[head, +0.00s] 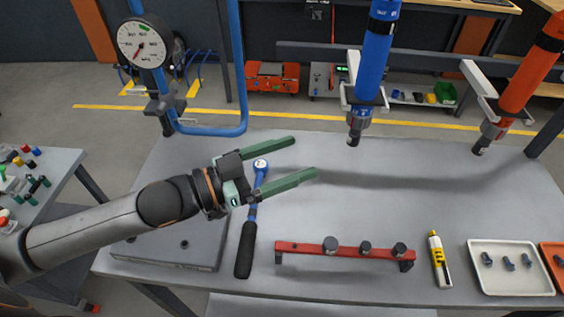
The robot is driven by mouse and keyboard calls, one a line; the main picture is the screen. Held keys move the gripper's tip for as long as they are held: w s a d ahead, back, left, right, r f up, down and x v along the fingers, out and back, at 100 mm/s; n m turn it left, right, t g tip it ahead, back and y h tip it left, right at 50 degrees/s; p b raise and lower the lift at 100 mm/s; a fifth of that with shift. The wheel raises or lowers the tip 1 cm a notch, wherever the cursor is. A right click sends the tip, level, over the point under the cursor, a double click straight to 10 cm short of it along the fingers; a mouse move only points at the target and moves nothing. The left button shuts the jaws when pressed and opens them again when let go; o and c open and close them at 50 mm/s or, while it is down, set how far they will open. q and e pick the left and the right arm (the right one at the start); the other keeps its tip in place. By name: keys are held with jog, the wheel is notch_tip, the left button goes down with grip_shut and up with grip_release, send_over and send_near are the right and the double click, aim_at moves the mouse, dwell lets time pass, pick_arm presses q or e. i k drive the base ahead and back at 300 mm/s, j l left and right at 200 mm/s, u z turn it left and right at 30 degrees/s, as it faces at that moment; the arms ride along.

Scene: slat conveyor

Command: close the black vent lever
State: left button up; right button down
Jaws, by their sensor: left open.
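A round pressure gauge (143,42) with a white face stands at the upper left beside a blue pipe (242,90). Below it is a dark fitting with a short handle-like part (168,105), which looks like the black vent lever. It is too small to tell whether the lever is open or closed. My left gripper (304,156) has two green fingers spread wide with nothing between them. It is above the table, to the right of and nearer than the fitting, well apart from it. My right gripper is not in view.
A torque wrench (246,245) lies on the table (400,195), partly under my left gripper. A red rack (330,250), a yellow-white tube (439,258) and a white tray (512,283) are along the front. Blue (371,55) and orange (525,75) tools hang at the back right.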

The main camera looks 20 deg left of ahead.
aim_at(167, 132)
jog(key=k, duration=1)
